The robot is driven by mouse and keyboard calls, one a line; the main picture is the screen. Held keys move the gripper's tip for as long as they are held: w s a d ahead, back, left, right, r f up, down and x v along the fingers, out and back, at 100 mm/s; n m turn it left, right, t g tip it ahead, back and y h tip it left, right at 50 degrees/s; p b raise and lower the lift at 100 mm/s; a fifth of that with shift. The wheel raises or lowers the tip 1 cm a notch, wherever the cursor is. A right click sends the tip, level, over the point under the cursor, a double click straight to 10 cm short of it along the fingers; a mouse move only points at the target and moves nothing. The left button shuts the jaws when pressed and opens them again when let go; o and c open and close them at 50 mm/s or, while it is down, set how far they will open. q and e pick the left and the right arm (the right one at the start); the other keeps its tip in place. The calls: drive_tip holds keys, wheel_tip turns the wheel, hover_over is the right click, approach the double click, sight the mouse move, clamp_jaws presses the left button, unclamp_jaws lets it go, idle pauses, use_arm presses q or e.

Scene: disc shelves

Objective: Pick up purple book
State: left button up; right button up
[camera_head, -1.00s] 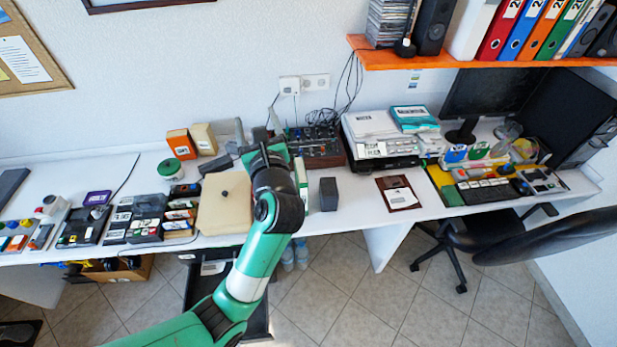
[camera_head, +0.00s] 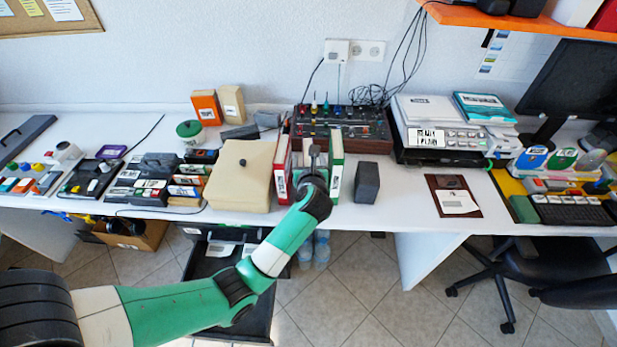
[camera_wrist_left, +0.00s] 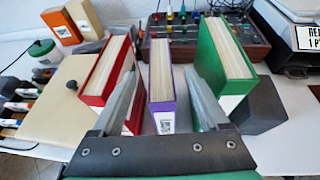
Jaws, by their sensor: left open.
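The purple book (camera_wrist_left: 162,88) stands upright in the left wrist view, page edges up, with a white label low on its spine. A red book (camera_wrist_left: 108,72) stands to its left and a green book (camera_wrist_left: 226,65) to its right. My left gripper (camera_wrist_left: 161,76) is open, with one finger on each side of the purple book and a gap visible on both sides. In the head view my left gripper (camera_head: 313,160) is between the red book and the green book and mostly hides the purple book. My right gripper is not in view.
A beige box (camera_head: 240,175) stands left of the books and a dark grey block (camera_head: 367,182) to their right. A mixer with knobs (camera_head: 340,130) lies behind them. A printer-like device (camera_head: 440,125) is further right. The desk's front edge is close.

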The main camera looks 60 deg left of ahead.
use_arm(q)
drive_tip(key=shift+w+a+f, duration=0.25)
drive_tip(key=shift+a, duration=0.2)
drive_tip(key=shift+a+f, duration=0.1)
drive_tip(key=shift+f, duration=0.1)
drive_tip(key=b+x, duration=0.3)
drive_tip(key=x, duration=0.1)
drive_tip(key=shift+w+a+f, duration=0.2)
drive_tip(key=shift+a+f, duration=0.05)
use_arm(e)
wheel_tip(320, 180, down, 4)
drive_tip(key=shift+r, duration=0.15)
use_arm(q)
clamp_jaws()
drive_tip(key=shift+r, duration=0.1)
